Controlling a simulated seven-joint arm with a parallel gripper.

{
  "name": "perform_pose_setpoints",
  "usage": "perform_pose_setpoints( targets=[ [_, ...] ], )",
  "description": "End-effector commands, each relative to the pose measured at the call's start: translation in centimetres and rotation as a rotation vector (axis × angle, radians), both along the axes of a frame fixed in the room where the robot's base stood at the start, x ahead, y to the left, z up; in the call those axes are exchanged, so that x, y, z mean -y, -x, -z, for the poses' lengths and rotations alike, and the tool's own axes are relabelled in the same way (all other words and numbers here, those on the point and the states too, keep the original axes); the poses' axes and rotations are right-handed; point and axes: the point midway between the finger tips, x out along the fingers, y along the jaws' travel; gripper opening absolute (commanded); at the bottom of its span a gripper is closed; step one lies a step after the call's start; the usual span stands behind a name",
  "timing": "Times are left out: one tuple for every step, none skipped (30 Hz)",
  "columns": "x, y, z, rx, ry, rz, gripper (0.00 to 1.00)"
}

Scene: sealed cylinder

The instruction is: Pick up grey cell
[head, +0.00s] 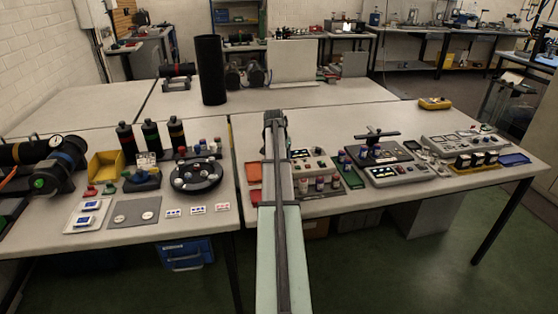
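I cannot single out a grey cell for sure at this size. Small capped cylinders stand in a round black holder (197,186) on the left table, with red, blue and pale tops. More small cylinders (320,184) stand at the front of a grey instrument box right of my arm; some look pale or greyish. My arm reaches forward through the middle of the view over the tables and hides what lies behind it. My gripper's fingers do not show, and I see nothing held.
A tall black cylinder (211,70) stands on the back table. Dark bottles (151,137), a yellow bin (106,166) and a grey plate (134,212) crowd the left table. A red tray (254,172) lies left of my arm. A blue tray (515,160) lies far right.

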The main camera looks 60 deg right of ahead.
Motion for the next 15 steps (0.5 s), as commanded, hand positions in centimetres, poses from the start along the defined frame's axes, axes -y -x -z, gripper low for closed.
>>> perform_pose_setpoints(
  targets=[
    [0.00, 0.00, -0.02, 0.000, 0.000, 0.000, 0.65],
    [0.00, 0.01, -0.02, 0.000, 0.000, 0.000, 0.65],
    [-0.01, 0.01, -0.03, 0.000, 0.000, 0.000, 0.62],
    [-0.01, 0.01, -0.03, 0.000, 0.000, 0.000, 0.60],
    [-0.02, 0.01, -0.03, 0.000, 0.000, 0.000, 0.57],
    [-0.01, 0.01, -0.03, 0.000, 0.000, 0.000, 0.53],
    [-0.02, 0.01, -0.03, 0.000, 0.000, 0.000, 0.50],
    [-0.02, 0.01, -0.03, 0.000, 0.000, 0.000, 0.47],
    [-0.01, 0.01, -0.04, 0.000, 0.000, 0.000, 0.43],
    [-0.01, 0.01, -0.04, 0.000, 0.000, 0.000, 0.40],
    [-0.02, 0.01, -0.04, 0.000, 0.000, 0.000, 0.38],
    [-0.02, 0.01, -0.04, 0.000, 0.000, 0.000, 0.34],
    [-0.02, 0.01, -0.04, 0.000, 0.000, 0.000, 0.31],
    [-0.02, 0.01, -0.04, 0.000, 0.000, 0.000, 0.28],
    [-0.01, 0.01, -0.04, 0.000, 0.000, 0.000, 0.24]
  ],
)
